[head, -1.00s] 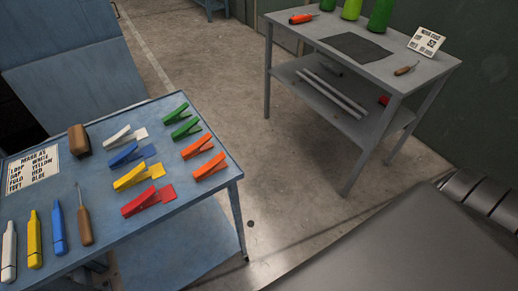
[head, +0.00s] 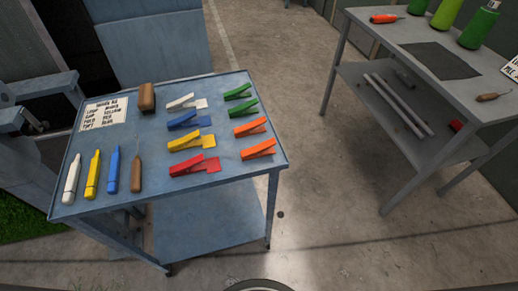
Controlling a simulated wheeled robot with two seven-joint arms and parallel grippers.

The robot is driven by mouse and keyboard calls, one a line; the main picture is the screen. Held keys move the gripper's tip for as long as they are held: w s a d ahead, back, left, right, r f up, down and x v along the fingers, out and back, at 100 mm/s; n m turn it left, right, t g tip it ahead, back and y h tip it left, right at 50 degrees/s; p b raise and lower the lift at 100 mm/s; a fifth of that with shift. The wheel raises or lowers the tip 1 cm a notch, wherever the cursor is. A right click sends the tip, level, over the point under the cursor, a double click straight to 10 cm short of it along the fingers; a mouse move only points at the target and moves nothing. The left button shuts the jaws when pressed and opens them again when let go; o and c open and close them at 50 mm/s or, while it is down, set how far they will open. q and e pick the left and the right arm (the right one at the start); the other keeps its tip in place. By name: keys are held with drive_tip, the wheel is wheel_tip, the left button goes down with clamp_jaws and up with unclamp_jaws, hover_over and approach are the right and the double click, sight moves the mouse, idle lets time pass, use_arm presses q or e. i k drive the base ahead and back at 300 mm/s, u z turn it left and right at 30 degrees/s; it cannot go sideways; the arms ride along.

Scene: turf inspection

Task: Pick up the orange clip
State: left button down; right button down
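Two orange clips lie on the right side of the blue table (head: 215,190) in the head view. One orange clip (head: 251,127) is farther back, and the other orange clip (head: 259,149) is closer to the table's right front corner. Both lie flat, apart from each other, with nothing on them. Neither of my grippers shows in the head view.
The table also holds green clips (head: 239,92), a white clip (head: 181,102), a blue clip (head: 184,120), a yellow clip (head: 186,141), a red clip (head: 188,166), markers (head: 92,175), an awl (head: 136,174) and a brown block (head: 147,97). A grey workbench (head: 400,32) stands right, across open floor.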

sight(264, 149)
drive_tip(key=z, duration=2.4)
drive_tip(key=i, duration=2.5)
drive_tip(key=u, duration=3.45)
